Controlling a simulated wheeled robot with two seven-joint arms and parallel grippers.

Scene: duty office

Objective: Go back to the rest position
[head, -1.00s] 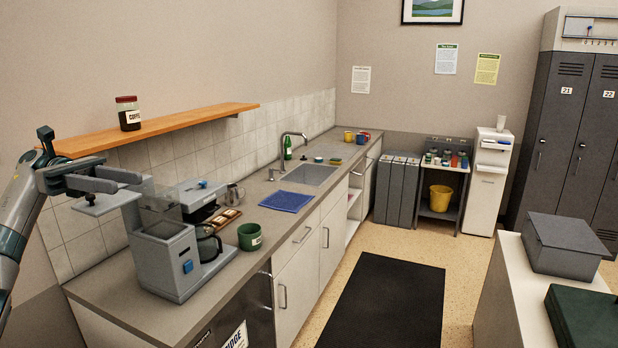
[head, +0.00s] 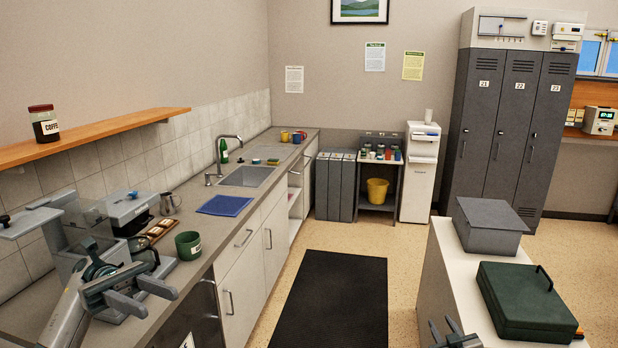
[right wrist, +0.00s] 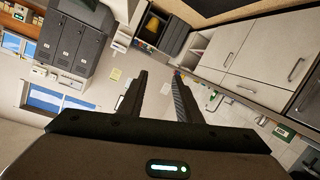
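My left gripper (head: 160,302) is in the lower left of the head view, in front of the grey coffee machine (head: 72,222). Its two fingers are apart with nothing seen between them. The arm and gripper hide much of the machine's lower part. My right gripper (head: 443,324) shows only partly at the bottom edge of the head view, beside the white counter on the right. In the right wrist view its two dark fingers (right wrist: 160,76) are apart and empty.
A green mug (head: 188,246), a small brown tray (head: 160,231), a metal jug (head: 170,204) and a blue mat (head: 224,206) are on the worktop. A coffee jar (head: 44,126) stands on the shelf. A grey box (head: 490,228) and a green case (head: 528,306) rest on the right counter.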

